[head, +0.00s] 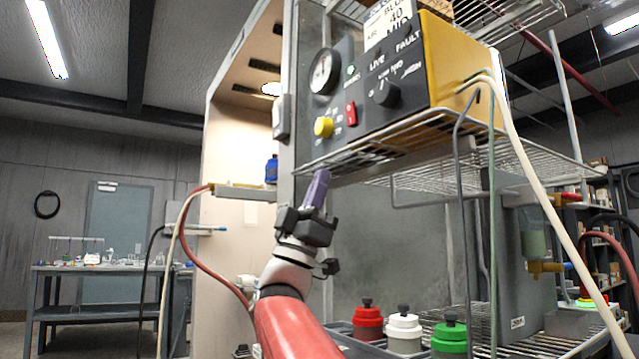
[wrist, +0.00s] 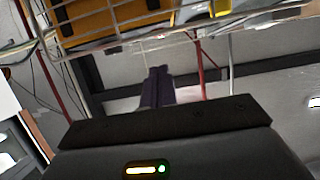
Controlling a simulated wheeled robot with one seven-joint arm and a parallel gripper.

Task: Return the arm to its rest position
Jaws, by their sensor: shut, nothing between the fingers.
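My gripper (head: 318,188) is at the end of my raised red and white arm, near the middle of the head view. Its purple fingers point up and are shut with nothing between them. They are just below the wire shelf that bears the control unit (head: 375,85); I cannot tell whether they touch it. In the wrist view the shut fingers (wrist: 157,86) point away toward the ceiling, with the wire shelf (wrist: 130,22) across the top of the picture.
Red (head: 368,324), white (head: 404,332) and green (head: 449,338) lidded pots stand below, right of my arm. Hoses (head: 535,180) hang at the right. The booth wall (head: 235,150) stands left of my gripper. A workbench (head: 105,268) is far left, with open floor before it.

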